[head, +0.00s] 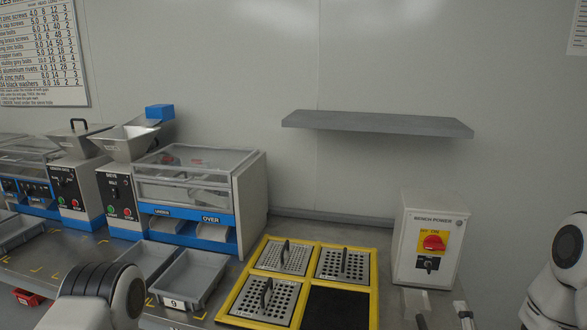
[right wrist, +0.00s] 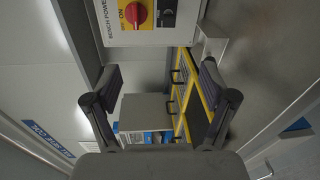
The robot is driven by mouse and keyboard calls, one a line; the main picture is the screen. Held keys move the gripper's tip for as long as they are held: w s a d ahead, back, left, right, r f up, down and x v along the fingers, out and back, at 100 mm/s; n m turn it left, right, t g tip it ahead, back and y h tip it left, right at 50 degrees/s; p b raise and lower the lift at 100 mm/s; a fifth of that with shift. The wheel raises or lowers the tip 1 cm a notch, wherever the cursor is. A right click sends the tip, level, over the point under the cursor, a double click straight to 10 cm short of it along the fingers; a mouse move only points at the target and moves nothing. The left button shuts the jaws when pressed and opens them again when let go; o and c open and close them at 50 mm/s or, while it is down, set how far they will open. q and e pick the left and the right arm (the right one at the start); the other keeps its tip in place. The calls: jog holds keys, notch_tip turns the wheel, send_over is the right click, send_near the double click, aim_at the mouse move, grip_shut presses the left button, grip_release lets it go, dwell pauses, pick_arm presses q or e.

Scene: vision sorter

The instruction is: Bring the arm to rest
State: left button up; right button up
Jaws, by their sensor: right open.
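My right gripper (right wrist: 158,78) shows in the right wrist view with its two dark fingers spread wide and nothing between them. Beyond the fingers are the bench power box and the yellow-framed tray. My right arm (head: 560,275) comes in at the right edge of the head view, beside the bench. Part of my left arm (head: 100,295) shows at the lower left of the head view, in front of the grey bins; its gripper is out of the picture.
The bench power box (head: 432,240) stands at the right. A yellow frame (head: 312,270) holds perforated plates with handles and one dark square. The sorter (head: 200,195) and grey bins (head: 195,275) are on the left. A grey shelf (head: 375,123) juts from the wall.

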jog(key=shift+n+g+y, duration=0.4)
jog(key=shift+g+y, duration=0.1)
jog(key=shift+g, duration=0.2)
jog(key=a+f, duration=0.1)
jog(key=f, duration=0.2)
jog(key=s+a+f, duration=0.1)
jog(key=shift+s+a+f, duration=0.1)
jog(key=shift+a+f, duration=0.1)
jog(key=shift+a, duration=0.15)
jog(key=s+a+f+m+g+y+p, duration=0.25)
jog(key=s+a+f+g, duration=0.35)
jog(key=s+f, duration=0.5)
pick_arm(q)
notch_tip(320, 180, up, 2)
jog(key=shift+w+r, duration=0.1)
jog(key=shift+w, duration=0.05)
pick_arm(e)
jog(key=s+a+f+m+g, duration=0.1)
jog(key=s+f+m+g, duration=0.2)
jog(key=s+m, duration=0.5)
jog(key=s+a+f+m+g, duration=0.1)
jog(key=s+m+g, duration=0.5)
jog(key=s, duration=0.6)
jog(key=shift+s+a+f+m, duration=0.15)
jog(key=shift+f+m, duration=0.7)
jog(key=shift+f, duration=0.05)
